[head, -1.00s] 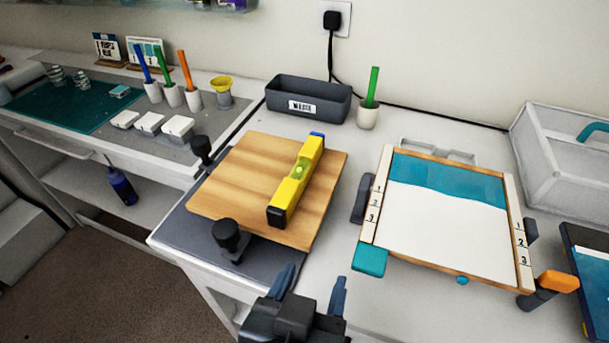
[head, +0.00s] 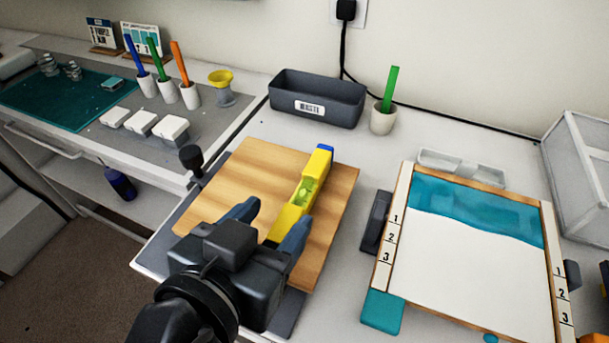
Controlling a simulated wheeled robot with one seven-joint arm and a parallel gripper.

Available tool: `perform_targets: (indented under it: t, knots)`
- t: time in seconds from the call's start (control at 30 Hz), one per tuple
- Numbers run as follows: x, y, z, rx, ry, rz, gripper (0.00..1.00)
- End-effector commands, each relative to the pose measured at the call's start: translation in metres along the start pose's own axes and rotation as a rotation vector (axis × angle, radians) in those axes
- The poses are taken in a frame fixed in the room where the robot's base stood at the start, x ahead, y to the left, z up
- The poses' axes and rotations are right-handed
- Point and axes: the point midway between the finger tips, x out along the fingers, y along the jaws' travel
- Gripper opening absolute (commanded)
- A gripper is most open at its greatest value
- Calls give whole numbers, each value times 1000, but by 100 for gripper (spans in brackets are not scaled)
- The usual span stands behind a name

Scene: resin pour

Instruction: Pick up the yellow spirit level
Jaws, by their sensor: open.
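The yellow spirit level (head: 317,176) lies on the right part of the wooden board (head: 250,168), running from near to far, with a blue far end and a green vial on top. My gripper (head: 272,220) is open above the near part of the board. Its two blue-grey fingers point toward the level's near end, with the right finger partly covering that end. I cannot tell whether the fingers are touching the level. The near end of the level and the near left part of the board are hidden behind my gripper.
A black knob clamp (head: 191,158) stands at the board's left edge. A dark grey bin (head: 316,98) and a cup with a green stick (head: 384,118) are behind. A framed teal-and-white panel (head: 470,262) lies to the right. A yellow funnel (head: 221,82) stands at the back left.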

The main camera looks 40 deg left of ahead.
Motion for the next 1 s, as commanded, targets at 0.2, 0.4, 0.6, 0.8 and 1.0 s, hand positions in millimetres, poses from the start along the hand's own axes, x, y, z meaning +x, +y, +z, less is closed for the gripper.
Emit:
perform_targets:
  t: [0.2,0.4,0.6,0.8,1.0]
  knots:
    - [16,0,0,-2,-1,1,60]
    - [36,2,0,-1,-1,2,60]
    - [65,3,2,-1,0,1,60]
    - [78,2,3,0,0,-2,60]
    - [78,2,3,0,0,-2,59]
